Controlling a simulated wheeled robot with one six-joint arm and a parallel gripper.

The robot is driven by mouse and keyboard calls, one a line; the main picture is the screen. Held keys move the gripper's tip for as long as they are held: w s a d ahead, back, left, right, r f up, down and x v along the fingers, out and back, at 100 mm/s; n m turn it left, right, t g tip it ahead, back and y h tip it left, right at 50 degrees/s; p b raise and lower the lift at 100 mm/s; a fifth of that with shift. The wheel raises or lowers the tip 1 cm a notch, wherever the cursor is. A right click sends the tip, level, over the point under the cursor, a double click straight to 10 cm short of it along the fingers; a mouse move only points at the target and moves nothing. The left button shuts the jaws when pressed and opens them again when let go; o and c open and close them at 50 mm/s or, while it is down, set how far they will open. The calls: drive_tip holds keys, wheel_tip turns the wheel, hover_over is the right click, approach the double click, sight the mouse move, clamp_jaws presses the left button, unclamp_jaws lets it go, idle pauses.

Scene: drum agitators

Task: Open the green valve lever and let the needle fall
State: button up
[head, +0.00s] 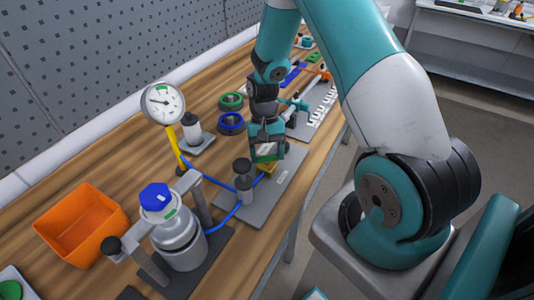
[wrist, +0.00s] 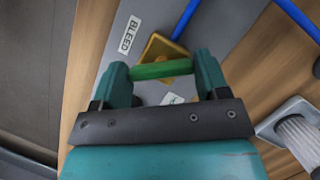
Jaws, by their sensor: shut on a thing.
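The green valve lever (wrist: 152,70) lies crosswise between the two fingers of my gripper (wrist: 163,76) in the wrist view. The fingers are shut on it, one at each end. The lever sits over a brass-yellow valve body (wrist: 160,48) on a grey plate, beside a label reading BLEED (wrist: 128,33). In the head view my gripper (head: 267,142) reaches down to the valve (head: 267,170), and the fingers partly hide the lever. The round white gauge (head: 163,103) stands on a yellow stem. Its dark needle is visible, but the reading is too small to tell.
Blue tubing (head: 222,186) runs across the plate (head: 283,185) near a dark-topped cylinder (head: 244,180). A grey vessel with a blue cap (head: 155,197) and an orange bin (head: 82,225) stand nearer. Green and blue rings (head: 231,122) lie behind. Bare wood shows around the bin.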

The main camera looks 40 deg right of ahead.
drive_tip(key=n+h, duration=0.1)
drive_tip(key=n, duration=0.3)
drive_tip(key=shift+a+n+h, duration=0.1)
drive_tip(key=shift+n+h, duration=0.2)
drive_tip(key=shift+h, duration=0.1)
drive_tip(key=shift+n+h, duration=1)
drive_tip(key=shift+n, duration=1.5)
drive_tip(key=o, duration=0.9)
drive_tip(key=shift+o, duration=0.2)
drive_tip(key=b+v, duration=0.3)
drive_tip(key=v, duration=1.4)
drive_tip(key=shift+w, duration=0.3)
drive_tip(key=shift+a+r, duration=0.1)
drive_tip(key=shift+r, duration=0.05)
